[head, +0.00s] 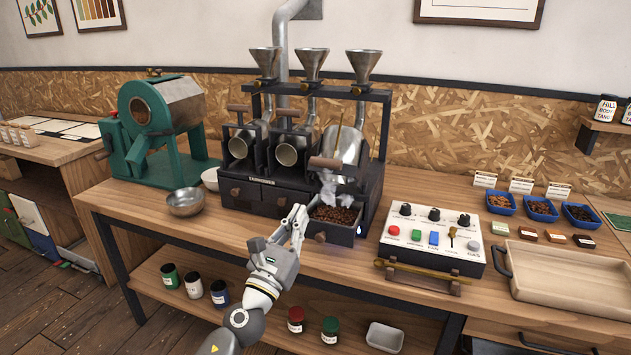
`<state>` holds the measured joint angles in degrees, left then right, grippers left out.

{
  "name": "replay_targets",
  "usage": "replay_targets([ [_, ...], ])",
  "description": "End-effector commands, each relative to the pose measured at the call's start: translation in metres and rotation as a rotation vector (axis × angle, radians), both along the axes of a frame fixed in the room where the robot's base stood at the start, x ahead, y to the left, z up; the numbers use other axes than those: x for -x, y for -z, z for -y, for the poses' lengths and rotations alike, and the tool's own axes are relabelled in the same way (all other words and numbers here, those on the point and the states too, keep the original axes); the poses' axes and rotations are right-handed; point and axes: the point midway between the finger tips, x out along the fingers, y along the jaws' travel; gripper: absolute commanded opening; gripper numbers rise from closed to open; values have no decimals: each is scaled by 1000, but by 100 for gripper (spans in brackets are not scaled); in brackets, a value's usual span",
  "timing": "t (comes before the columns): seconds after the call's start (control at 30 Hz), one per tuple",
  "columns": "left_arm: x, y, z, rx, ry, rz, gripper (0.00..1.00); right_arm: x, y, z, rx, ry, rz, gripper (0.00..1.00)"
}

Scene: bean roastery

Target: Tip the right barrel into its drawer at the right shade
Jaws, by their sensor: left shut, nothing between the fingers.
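The black sample roaster (270,185) stands on the wooden bench with three metal barrels under three funnels. The left barrel (238,147) and middle barrel (287,153) sit level with open mouths. The right barrel (341,146) is tipped forward and down, with pale smoke below its mouth. Its drawer (334,229) is pulled out and holds dark brown beans (335,215). My left gripper (298,212) is shut and empty, just left of the open drawer; I cannot tell whether it touches it. My right gripper is not in view.
A control box (432,240) with knobs and coloured buttons stands right of the roaster. Three blue bean trays (540,209) and a wooden tray (565,275) lie farther right. A metal bowl (185,203) and green machine (155,130) stand left. Jars sit on the lower shelf.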

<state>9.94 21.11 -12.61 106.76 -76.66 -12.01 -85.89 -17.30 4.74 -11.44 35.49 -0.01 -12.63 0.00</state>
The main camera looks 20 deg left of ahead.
Motion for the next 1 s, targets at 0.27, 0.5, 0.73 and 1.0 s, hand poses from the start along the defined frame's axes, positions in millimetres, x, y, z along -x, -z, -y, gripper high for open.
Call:
replay_targets([
  [0.27, -7, 6, -16, 35, -59, -20, 0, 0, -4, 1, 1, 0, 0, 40],
  [0.5, -47, -10, -14, 34, -57, -19, 0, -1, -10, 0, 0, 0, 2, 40],
  [0.73, -88, -25, -12, 34, -56, -20, 0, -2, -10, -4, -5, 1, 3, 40],
  [1.0, -119, -35, -10, 34, -54, -22, 0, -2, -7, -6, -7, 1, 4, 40],
])
